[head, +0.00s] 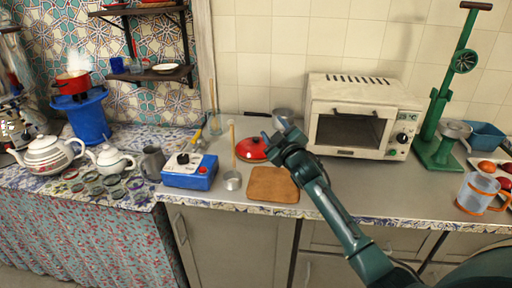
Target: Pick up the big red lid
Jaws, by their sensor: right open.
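The gripper hides the lid's right edge. I cannot tell whether the fingers touch it; nothing shows between them. My left gripper is not in view.
A blue scale-like box (189,172) is to the left. A toaster oven (361,116) stands to the right, with a green press (441,110) beyond it.

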